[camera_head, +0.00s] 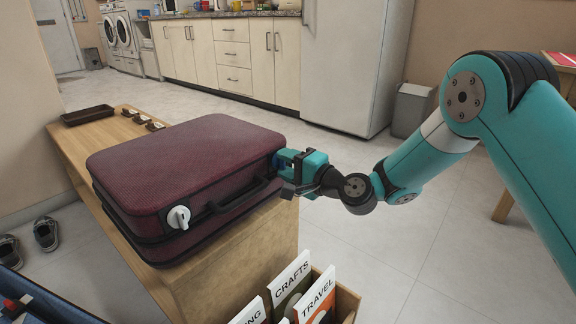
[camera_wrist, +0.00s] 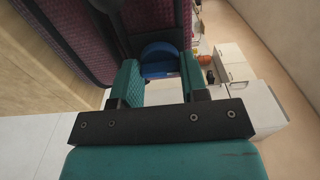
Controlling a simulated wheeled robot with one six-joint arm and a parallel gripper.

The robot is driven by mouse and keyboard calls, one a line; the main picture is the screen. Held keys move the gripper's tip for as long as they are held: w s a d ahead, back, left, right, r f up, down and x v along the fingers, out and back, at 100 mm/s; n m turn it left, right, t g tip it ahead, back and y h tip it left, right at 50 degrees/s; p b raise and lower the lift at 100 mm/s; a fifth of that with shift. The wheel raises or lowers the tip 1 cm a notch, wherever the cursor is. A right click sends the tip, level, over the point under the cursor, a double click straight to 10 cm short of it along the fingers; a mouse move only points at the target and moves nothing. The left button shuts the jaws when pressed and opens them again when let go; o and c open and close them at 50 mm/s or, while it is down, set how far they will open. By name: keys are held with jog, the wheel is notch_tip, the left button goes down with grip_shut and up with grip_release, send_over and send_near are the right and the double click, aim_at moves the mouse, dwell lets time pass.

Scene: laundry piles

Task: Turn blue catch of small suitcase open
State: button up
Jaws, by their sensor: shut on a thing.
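The small suitcase (camera_head: 185,170) is dark maroon with black edging and lies flat and closed on a wooden bench. A white catch (camera_head: 178,217) sits at the left of its front side, and a black handle (camera_head: 238,196) is to the right of that. The blue catch (camera_wrist: 159,60) is at the suitcase's right end, between my fingers in the wrist view. My gripper (camera_head: 284,165) reaches it from the right and is shut on it. In the head view the fingers mostly hide the blue catch. The suitcase side (camera_wrist: 68,40) fills the upper left of the wrist view.
The wooden bench (camera_head: 80,143) carries a dark tray (camera_head: 88,115) and several small items behind the suitcase. A wooden box (camera_head: 346,300) of labelled folders stands in front of the bench. Shoes (camera_head: 45,233) lie at the left.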

jog(key=o, duration=0.9)
jog(key=shift+s+d, duration=0.1)
jog(key=b+v, duration=0.9)
jog(key=v, duration=0.8)
jog(key=shift+s, duration=0.1)
